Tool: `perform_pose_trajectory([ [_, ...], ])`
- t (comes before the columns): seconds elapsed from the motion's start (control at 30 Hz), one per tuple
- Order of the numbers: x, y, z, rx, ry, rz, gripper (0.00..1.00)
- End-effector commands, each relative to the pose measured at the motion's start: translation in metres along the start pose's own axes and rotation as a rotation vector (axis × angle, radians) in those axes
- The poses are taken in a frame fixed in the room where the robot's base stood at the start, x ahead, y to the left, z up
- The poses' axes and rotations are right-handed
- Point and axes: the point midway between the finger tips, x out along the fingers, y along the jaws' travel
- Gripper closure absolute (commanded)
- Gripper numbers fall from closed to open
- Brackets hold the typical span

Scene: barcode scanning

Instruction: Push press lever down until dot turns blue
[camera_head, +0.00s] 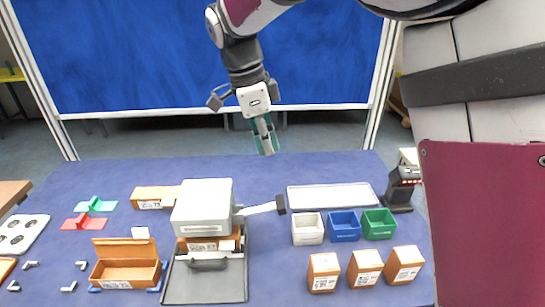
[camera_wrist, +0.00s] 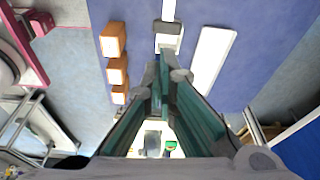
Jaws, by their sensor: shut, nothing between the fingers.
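The press (camera_head: 203,210) is a light grey block on a dark base plate (camera_head: 205,284), left of the table's middle. Its lever (camera_head: 260,209) sticks out to the right, slanting slightly upward to a dark knob (camera_head: 281,204). A cardboard box (camera_head: 207,244) sits under the press head. I cannot make out the dot in either view. My gripper (camera_head: 268,152), with green fingers, hangs over the table's far edge, above and apart from the lever. In the wrist view its fingers (camera_wrist: 163,60) are closed together, with nothing between them. They hide part of the table there.
A flat white tray (camera_head: 333,196) lies right of the knob. White (camera_head: 308,230), blue (camera_head: 343,225) and green (camera_head: 379,224) bins stand before it, with several cardboard boxes (camera_head: 366,268) nearer. A scanner (camera_head: 402,187) stands at right. An open box (camera_head: 126,271) lies front left.

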Motion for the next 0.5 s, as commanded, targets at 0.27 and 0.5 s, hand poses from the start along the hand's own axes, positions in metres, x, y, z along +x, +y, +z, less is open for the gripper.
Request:
perform_pose_trajectory([
  [0.27,0.0124,-0.0143,0.0173,0.079,0.035,0.010,1.00],
  [0.5,0.0121,-0.0138,0.0169,0.079,0.035,0.010,1.00],
])
